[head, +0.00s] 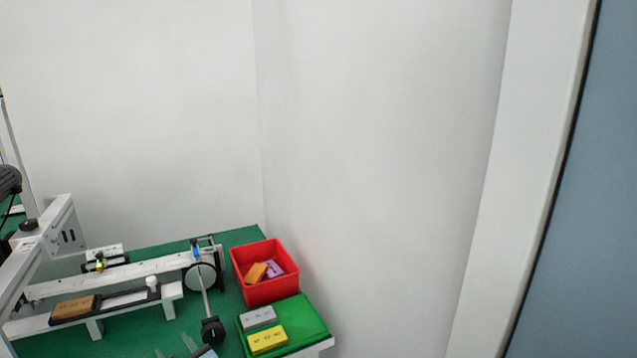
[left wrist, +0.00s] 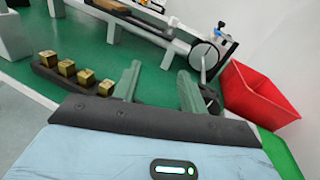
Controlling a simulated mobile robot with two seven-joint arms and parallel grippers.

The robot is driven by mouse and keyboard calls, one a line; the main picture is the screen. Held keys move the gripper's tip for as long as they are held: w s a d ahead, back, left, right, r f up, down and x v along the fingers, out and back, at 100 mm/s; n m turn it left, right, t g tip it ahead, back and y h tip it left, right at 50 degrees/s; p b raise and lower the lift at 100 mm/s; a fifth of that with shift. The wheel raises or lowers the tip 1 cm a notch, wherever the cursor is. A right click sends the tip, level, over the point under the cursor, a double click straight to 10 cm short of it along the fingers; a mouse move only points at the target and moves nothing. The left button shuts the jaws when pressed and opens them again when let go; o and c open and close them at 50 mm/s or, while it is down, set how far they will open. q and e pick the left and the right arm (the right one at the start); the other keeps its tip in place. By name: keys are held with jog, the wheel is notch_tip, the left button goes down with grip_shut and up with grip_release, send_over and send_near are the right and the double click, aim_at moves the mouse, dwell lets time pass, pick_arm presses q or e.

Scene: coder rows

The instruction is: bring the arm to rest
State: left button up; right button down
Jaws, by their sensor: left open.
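My left gripper (head: 175,347) shows only in part at the bottom edge of the head view, over the green table. In the left wrist view its two fingers (left wrist: 159,72) are apart, with only green table top between them. It holds nothing. The rest of my left arm is out of the head view. My right gripper is in neither view.
A white conveyor (head: 140,268) with a round disc end runs along the green table (head: 235,237). A red bin (head: 270,292) holds an orange and a purple block. A green tray (head: 305,317) carries a grey block (head: 259,317) and a yellow block (head: 267,339). Several brass weights (left wrist: 86,77) sit in a dark holder.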

pick_arm(q)
jog(key=s+a+f+n+g+h, duration=0.1)
jog(key=s+f+n+g+h, duration=0.1)
jog(key=s+f+n, duration=0.45)
jog(key=s+a+f+n+g+h, duration=0.1)
jog(key=s+f+n+g, duration=0.2)
jog(key=s, duration=0.7)
jog(key=s+a+f+n+g+h, duration=0.1)
jog(key=s+f+n+g+h, duration=0.1)
jog(key=s+f+n, duration=0.4)
jog(key=s+d+r+n+g+h, duration=0.1)
jog(key=s+d+n+g+h, duration=0.3)
jog(key=s, duration=1)
jog(key=s+d+r+n+g+h, duration=0.1)
jog(key=s+d+n+g+h, duration=0.3)
jog(key=s, duration=1)
jog(key=w+d+f+t+p, duration=0.3)
jog(key=w+d+f+t, duration=0.1)
jog(key=w+t, duration=0.5)
jog(key=shift+w+f+t+h, duration=0.2)
jog(key=shift+f+t+h, duration=0.25)
jog(key=shift+t, duration=0.55)
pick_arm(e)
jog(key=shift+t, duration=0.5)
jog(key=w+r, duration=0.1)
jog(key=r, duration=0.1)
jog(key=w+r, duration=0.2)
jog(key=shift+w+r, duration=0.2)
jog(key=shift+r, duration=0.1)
